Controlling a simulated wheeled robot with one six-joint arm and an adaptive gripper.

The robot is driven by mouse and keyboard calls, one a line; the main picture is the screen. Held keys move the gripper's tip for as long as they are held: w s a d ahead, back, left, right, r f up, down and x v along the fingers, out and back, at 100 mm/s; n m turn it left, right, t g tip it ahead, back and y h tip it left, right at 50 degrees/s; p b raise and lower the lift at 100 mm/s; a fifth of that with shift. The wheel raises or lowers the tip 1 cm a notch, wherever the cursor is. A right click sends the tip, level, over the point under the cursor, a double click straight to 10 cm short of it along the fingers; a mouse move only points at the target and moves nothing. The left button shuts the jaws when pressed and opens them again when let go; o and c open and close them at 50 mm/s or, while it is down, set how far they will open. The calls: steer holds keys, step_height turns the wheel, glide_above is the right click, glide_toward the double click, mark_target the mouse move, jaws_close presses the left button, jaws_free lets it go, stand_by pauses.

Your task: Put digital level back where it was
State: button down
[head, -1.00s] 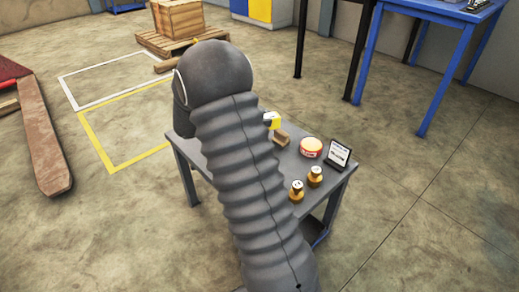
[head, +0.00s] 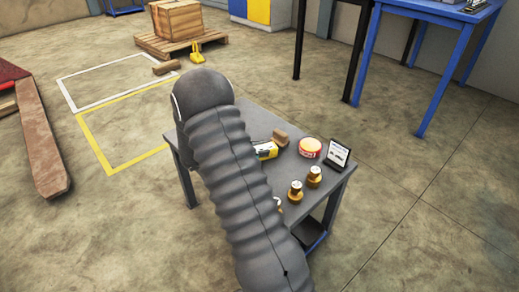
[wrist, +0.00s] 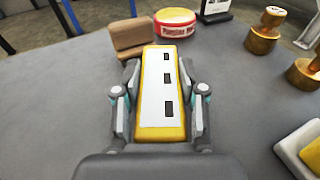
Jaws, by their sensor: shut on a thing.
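The digital level, a long yellow body with a white face and dark windows (wrist: 172,120), lies between the fingers of my gripper (wrist: 160,97) in the wrist view. The fingers are shut on its two long sides. Its far end points at a brown wooden block (wrist: 132,38). In the head view the yellow and white end of the level (head: 267,151) shows beside my arm, near the block (head: 280,137); my arm hides the rest and the gripper. I cannot tell whether the level touches the grey table (head: 325,192).
A red and yellow round tin (head: 310,148), a small display stand (head: 338,154) and two brass weights (head: 296,192) (head: 314,176) stand on the table's right side. A white and yellow object (wrist: 300,150) lies at the wrist view's lower right. Bare tabletop lies left of the level.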

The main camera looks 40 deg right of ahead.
steer(key=shift+f, duration=0.15)
steer(key=c, duration=0.7)
jaws_free()
steer(key=shift+o, duration=0.2)
steer(key=shift+a+r, duration=0.15)
steer(key=shift+r, duration=0.1)
steer(key=v, duration=0.7)
steer(key=shift+w+a, duration=0.1)
steer(key=shift+a, duration=0.05)
steer(key=shift+r, duration=0.1)
